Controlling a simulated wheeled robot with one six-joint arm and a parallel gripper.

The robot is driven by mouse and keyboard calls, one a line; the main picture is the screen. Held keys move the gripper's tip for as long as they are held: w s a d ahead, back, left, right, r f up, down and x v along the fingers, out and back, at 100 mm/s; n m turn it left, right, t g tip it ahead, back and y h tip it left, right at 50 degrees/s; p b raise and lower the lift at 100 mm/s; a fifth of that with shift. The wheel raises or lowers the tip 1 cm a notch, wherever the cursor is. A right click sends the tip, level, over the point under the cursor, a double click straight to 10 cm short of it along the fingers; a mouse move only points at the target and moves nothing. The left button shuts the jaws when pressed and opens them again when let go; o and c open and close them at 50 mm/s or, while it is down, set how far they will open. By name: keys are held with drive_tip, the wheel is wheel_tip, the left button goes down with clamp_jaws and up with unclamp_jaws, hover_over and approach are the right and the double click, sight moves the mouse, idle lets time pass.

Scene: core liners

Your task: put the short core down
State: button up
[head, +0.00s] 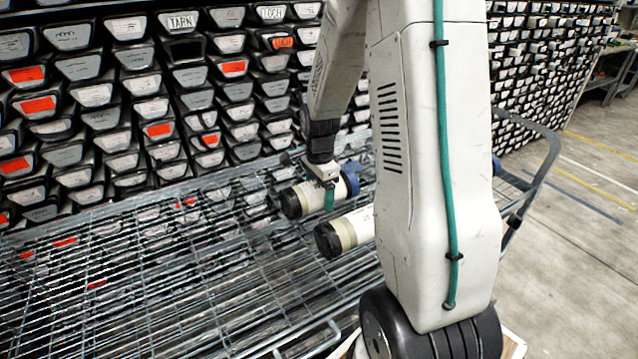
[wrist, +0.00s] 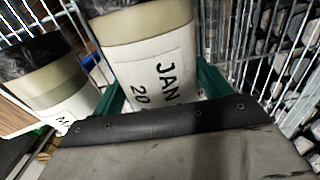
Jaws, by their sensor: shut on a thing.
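The short core (head: 312,195) is a pale cylinder with a black cap at its left end and a blue cap at its right end. My gripper (head: 328,192) comes down from above and is shut on it. In the wrist view the short core (wrist: 150,65) sits between my green fingers, its label reading "JAN 20". A second, longer-looking core (head: 350,230) lies beside it, nearer the camera, and also shows at the left of the wrist view (wrist: 50,90). My arm hides much of the second core. I cannot tell whether the short core touches the mesh.
A wire-mesh cart (head: 190,270) spreads under the cores, with bare mesh to the left. A wall of labelled black core trays (head: 150,85) rises close behind it. The cart's handle rail (head: 545,160) and open floor (head: 590,235) are at the right.

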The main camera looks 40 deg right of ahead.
drive_tip(key=shift+f, duration=0.6)
drive_tip(key=shift+f, duration=0.15)
drive_tip(key=o, duration=1.9)
drive_tip(key=shift+c, duration=0.2)
